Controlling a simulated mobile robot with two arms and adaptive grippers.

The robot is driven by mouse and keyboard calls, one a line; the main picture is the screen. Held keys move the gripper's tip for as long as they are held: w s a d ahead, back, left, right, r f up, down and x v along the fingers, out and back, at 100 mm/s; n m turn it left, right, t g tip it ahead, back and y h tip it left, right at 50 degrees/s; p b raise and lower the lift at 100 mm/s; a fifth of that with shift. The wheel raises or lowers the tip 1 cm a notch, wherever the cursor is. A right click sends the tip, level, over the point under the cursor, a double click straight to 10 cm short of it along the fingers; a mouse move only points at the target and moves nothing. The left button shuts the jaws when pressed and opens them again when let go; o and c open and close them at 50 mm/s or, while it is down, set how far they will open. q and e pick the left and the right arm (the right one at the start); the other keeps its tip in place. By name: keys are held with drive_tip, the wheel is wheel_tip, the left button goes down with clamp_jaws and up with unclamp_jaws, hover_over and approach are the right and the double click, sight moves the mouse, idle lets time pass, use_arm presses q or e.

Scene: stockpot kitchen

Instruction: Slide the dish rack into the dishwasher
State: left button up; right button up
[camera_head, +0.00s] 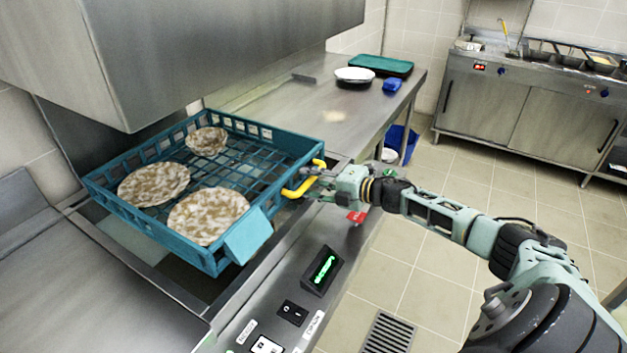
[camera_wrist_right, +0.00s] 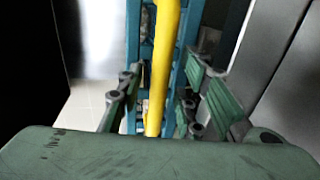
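The teal dish rack (camera_head: 262,222) sits over the dishwasher's open basin (camera_head: 130,238), below the raised steel hood (camera_head: 200,55). My right gripper (camera_head: 318,184) is at the yellow handle. In the right wrist view the yellow handle (camera_wrist_right: 160,75) runs between the two fingers, with gaps visible on both sides, so the gripper (camera_wrist_right: 160,95) looks open around it. My left gripper is not in view.
A control panel with a green display (camera_head: 323,270) is on the front edge. A steel counter (camera_head: 300,112) behind carries a white plate (camera_head: 355,75), a teal tray (camera_head: 381,64) and a blue item (camera_head: 393,85). A blue bin (camera_head: 402,143) stands below. Open tiled floor lies right.

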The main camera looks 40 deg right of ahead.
drive_tip(key=shift+s, duration=0.1)
drive_tip(key=shift+v, duration=5.85)
drive_tip(key=shift+s, duration=0.1)
